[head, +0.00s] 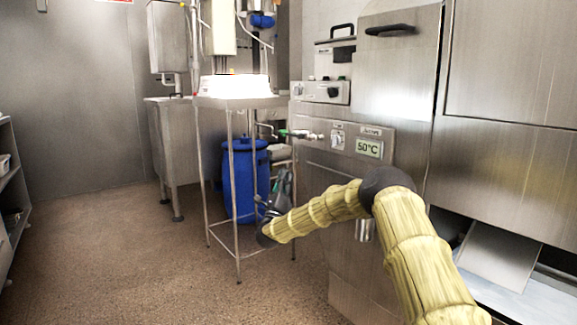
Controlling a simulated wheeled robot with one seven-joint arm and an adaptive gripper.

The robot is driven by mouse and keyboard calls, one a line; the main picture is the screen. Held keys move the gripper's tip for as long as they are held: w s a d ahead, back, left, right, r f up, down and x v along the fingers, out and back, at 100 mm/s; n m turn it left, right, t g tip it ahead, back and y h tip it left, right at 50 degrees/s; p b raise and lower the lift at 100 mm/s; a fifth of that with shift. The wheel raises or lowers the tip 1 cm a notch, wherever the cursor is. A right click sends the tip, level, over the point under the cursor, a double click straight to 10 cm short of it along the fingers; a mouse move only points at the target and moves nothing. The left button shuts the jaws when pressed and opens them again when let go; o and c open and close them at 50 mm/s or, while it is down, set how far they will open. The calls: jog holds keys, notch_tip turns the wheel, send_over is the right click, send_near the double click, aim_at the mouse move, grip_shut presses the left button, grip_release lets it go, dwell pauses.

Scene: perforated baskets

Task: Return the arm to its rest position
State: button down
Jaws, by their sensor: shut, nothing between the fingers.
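My arm, in a padded yellow cover, reaches from the bottom right up to a dark elbow and then down to the left. My gripper (279,187) is small and dark at the far end of the arm, in front of the thin-legged metal stand. It looks shut, and I see nothing held in it. The fingertips are small and partly blend with the stand and the blue barrel behind. The arm is bent and extended forward, beside the front of the steel machine (398,82).
The metal stand (240,102) carries a bright white basket-like container (234,88). A blue barrel (243,180) stands behind its legs. A steel sink unit (168,145) is at the back, and a shelf (8,185) is at the left edge. The brown floor (120,245) at left is clear.

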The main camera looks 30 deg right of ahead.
jog(key=s+a+f+n+t+y+p, duration=0.1)
jog(key=s+a+f+n+y, duration=0.2)
jog(key=a+f+n+y, duration=0.9)
jog(key=s+a+f+n+y, duration=0.3)
jog(key=a+f+n+y, duration=0.4)
jog(key=a+f, duration=0.95)
jog(key=s+a+f+n+g+y, duration=0.1)
jog(key=s+a+f+n+g, duration=0.2)
jog(key=s+f, duration=0.6)
jog(key=s+a+f+n+g+y+p, duration=0.1)
jog(key=s+a+f+n+g, duration=0.15)
jog(key=s+f+n, duration=0.5)
jog(key=s+a+f+n+g+y, duration=0.15)
jog(key=s+f+g, duration=0.25)
jog(key=s+f, duration=0.7)
jog(key=s+d+r+n+g+h+p, duration=0.2)
jog(key=s+n+g, duration=0.5)
jog(key=s, duration=2.6)
notch_tip(320, 180, up, 38)
jog(key=g+p, duration=0.1)
jog(key=p, duration=3.6)
jog(key=shift+s+d+y, duration=0.15)
jog(key=shift+d+y, duration=0.2)
jog(key=shift+d, duration=0.05)
